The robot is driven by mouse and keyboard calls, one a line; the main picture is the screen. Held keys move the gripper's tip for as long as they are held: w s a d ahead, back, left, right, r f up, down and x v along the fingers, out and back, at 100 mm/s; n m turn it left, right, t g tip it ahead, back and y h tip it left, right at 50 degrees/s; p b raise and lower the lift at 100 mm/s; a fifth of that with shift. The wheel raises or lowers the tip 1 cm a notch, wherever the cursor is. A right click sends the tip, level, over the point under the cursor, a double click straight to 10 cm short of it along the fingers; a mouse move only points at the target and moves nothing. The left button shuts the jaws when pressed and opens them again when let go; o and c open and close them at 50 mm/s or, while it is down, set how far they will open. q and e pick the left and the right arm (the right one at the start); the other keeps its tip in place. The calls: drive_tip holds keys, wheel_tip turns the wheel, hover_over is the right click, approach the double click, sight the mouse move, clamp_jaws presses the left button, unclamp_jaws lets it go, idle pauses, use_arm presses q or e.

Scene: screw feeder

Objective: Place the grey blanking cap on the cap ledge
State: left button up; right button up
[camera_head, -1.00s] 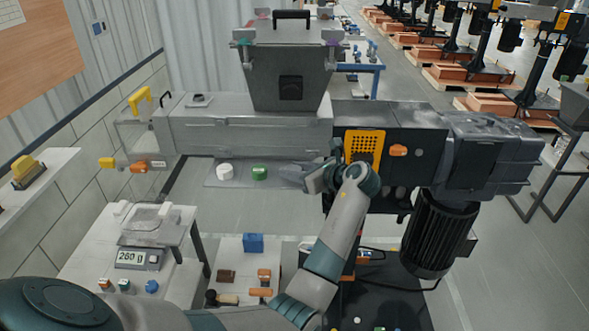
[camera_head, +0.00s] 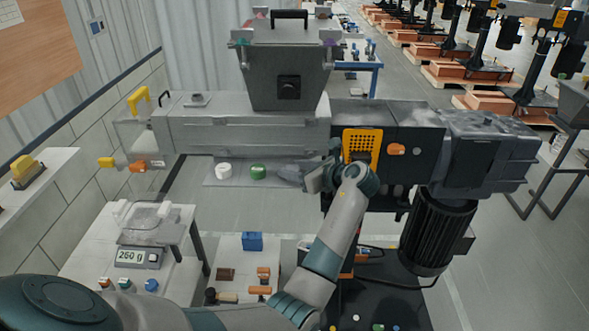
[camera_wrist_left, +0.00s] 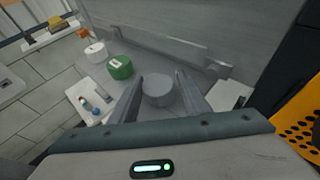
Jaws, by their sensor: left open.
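The grey blanking cap (camera_wrist_left: 157,90) shows in the left wrist view as a plain grey disc between my left gripper's fingers (camera_wrist_left: 160,98). The fingers are open, one on each side, with a gap visible around the cap. The cap appears to stand upright on the grey cap ledge (camera_head: 232,183), in line with a white cap (camera_head: 223,171) and a green cap (camera_head: 258,172). In the head view my left gripper (camera_head: 290,174) is at the ledge's right end, and the grey cap cannot be made out there. My right gripper is not in view.
The feeder's long grey housing (camera_head: 245,125) runs just behind the ledge, with a yellow perforated guard (camera_head: 362,147) to the right. Below stand a scale (camera_head: 137,257) and a small white table (camera_head: 240,275) with a blue box (camera_head: 252,242).

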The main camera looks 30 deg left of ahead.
use_arm(q)
drive_tip(key=shift+s+f, duration=0.35)
drive_tip(key=shift+f, duration=0.5)
drive_tip(key=shift+w+r+b, duration=0.1)
drive_tip(key=shift+r+b, duration=0.2)
drive_tip(key=shift+b, duration=0.35)
drive_tip(key=r+b+v, duration=0.1)
drive_tip(key=b+v, duration=0.1)
drive_tip(key=v, duration=1)
drive_tip(key=shift+r, duration=0.2)
drive_tip(key=shift+w+a, duration=0.1)
